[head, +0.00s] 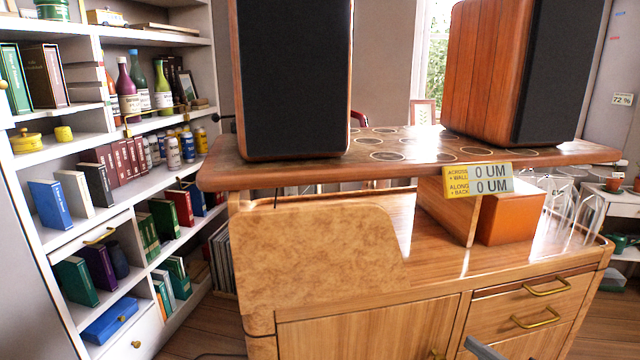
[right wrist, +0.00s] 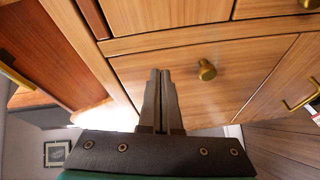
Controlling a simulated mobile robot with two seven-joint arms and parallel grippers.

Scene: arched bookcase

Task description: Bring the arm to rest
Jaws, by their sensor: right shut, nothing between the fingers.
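My right gripper (right wrist: 160,72) is shut and empty in the right wrist view. Its two dark fingers lie side by side in front of a wooden cabinet front, left of a round brass knob (right wrist: 207,70). I cannot tell exactly how far the fingertips are from the wood. In the head view only a small grey piece, likely of my right gripper (head: 485,349), shows at the bottom edge, before the cabinet. My left gripper is not clearly seen.
A wooden cabinet (head: 350,322) with brass-handled drawers (head: 537,317) fills the front. Two large speakers (head: 295,80) (head: 520,70) stand on its raised top. A white bookcase (head: 75,225) with books and bottles is at left. Wooden floor shows between them.

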